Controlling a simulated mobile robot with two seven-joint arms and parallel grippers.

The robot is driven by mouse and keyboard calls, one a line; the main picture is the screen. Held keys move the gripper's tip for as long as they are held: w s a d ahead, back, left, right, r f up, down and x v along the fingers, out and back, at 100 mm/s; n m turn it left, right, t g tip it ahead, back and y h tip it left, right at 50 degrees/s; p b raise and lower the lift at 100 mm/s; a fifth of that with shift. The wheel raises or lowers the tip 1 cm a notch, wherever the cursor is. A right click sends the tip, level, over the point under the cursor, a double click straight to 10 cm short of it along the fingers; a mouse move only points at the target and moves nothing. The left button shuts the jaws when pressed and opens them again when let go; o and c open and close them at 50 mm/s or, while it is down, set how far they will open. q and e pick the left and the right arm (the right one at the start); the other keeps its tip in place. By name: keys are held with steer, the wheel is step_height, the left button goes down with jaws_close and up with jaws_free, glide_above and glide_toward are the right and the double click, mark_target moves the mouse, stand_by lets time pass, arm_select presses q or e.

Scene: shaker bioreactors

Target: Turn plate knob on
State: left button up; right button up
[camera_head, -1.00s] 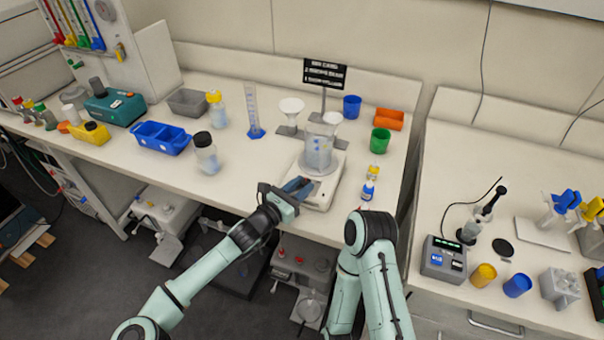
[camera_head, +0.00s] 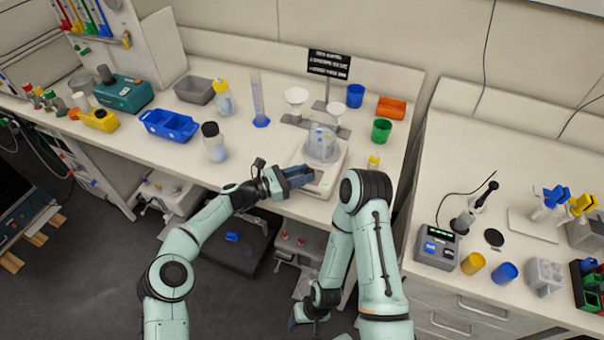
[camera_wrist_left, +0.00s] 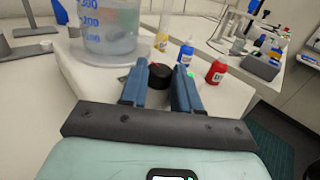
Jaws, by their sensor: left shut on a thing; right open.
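The white hot plate (camera_head: 329,184) stands near the bench's front edge with a clear beaker (camera_head: 321,146) of liquid on top. My left gripper (camera_head: 308,175) is at the plate's front. In the left wrist view, its blue fingers (camera_wrist_left: 160,84) are shut on the black plate knob (camera_wrist_left: 160,74), one on each side. A red mark shows on the knob's top, and a small green light shows beside the right finger. In the head view the fingers hide the knob. My right gripper (camera_head: 297,317) is low, in front of the bench, open and partly hidden by its arm.
A yellow-capped bottle (camera_head: 374,162) stands right of the plate; blue (camera_wrist_left: 185,54) and red (camera_wrist_left: 216,70) bottles show in the wrist view. A clear bottle (camera_head: 214,143) and blue tray (camera_head: 169,126) stand to the left. A sign stand (camera_head: 329,66) is behind.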

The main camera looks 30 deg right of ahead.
arm_select(q)
steer(key=shift+w+r, duration=0.1)
steer(key=shift+r, duration=0.15)
steer(key=o, duration=1.1)
steer(key=shift+c, duration=0.2)
steer(key=shift+f, duration=0.15)
steer(key=w+a+b, duration=0.1)
steer(key=a+b, duration=0.1)
steer(key=a, duration=1.1)
steer(key=shift+a, duration=0.15)
arm_select(e)
steer(key=shift+s+f, duration=1.35)
steer(key=shift+s, duration=0.2)
